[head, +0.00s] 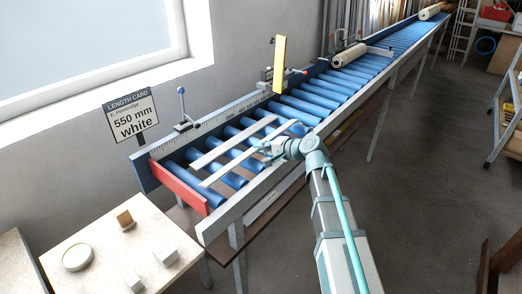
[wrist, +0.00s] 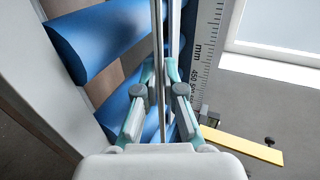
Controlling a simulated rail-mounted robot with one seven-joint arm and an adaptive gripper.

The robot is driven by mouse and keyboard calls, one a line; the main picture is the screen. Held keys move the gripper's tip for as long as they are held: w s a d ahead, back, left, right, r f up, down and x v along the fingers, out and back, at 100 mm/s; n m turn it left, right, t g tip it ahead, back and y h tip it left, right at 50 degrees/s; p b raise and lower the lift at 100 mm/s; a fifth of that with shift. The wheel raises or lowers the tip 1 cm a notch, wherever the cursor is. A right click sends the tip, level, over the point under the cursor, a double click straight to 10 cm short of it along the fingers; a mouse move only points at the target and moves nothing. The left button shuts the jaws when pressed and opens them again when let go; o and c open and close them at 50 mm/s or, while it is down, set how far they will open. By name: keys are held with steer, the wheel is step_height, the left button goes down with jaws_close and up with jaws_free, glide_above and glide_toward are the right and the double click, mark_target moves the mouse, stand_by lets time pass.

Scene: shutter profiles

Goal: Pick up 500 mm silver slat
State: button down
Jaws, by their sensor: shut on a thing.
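Two thin pale slats lie side by side lengthwise over the blue rollers in the head view: a nearer slat (head: 224,169) and a farther slat (head: 235,141). Their lengths and exact colours cannot be told apart. My gripper (head: 262,147) is at the right part of the nearer slat. In the wrist view my gripper (wrist: 158,72) has its fingers on both sides of a slat (wrist: 157,28) and is shut on it. Another slat edge (wrist: 176,28) runs close beside it. Whether the held slat is clear of the rollers cannot be told.
The roller conveyor (head: 301,105) has a red end stop (head: 180,184), a scale along the wall side and a yellow upright plate (head: 279,63). A length card (head: 131,114) reads 550 mm white. A small table (head: 110,238) with blocks stands front left.

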steer(key=shift+r, duration=0.15)
steer(key=p+v, duration=0.2)
steer(key=v, duration=1.3)
steer(key=shift+f, duration=0.35)
steer(key=shift+s, duration=0.15)
